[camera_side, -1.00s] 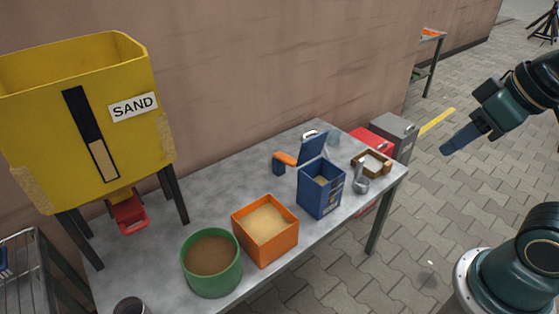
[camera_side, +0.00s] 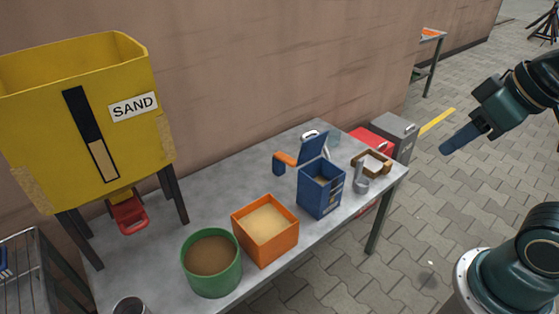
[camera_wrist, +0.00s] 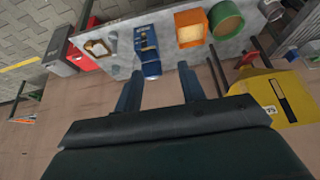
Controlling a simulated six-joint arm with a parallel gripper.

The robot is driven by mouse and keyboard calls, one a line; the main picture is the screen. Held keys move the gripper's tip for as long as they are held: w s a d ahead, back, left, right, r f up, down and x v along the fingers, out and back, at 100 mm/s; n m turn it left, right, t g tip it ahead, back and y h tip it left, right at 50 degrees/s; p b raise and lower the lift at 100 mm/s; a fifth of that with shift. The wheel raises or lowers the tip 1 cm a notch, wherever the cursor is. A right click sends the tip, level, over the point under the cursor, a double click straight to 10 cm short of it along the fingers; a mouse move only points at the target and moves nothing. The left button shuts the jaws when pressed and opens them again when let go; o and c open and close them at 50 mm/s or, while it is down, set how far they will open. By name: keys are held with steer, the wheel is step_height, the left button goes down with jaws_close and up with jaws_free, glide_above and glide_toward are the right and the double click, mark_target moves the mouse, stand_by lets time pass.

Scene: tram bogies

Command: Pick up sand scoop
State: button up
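An orange-handled tool with a blue end (camera_side: 283,162) lies on the table behind the blue box; it may be the sand scoop, but it is small and partly hidden. A small grey metal piece with an upright handle (camera_side: 361,182) stands right of the blue box and could also be a scoop; I cannot tell which is meant. My gripper (camera_side: 447,148) is in the air right of the table, well apart from both. In the wrist view my gripper (camera_wrist: 159,70) has its two fingers spread with nothing between them.
The table (camera_side: 225,183) holds an open blue box (camera_side: 328,200), an orange sand box (camera_side: 268,246), a green tub (camera_side: 213,280) and a wooden tray (camera_side: 371,163). A yellow sand hopper (camera_side: 45,145) stands at the left. A wall (camera_side: 270,80) runs behind.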

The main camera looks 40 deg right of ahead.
steer(key=w+d+r+m+g, duration=0.1)
steer(key=w+d+m, duration=0.15)
steer(key=w, duration=0.45)
steer(key=w+d+r+m+g, duration=0.1)
steer(key=w+d+m, duration=0.15)
steer(key=w, duration=0.35)
steer(key=m+g, duration=0.4)
steer(key=m, duration=0.9)
glide_above(361, 159)
step_height(361, 159, down, 30)
steer(key=shift+s+f, duration=0.15)
steer(key=shift+f, duration=4.1)
steer(key=shift+f, duration=2.6)
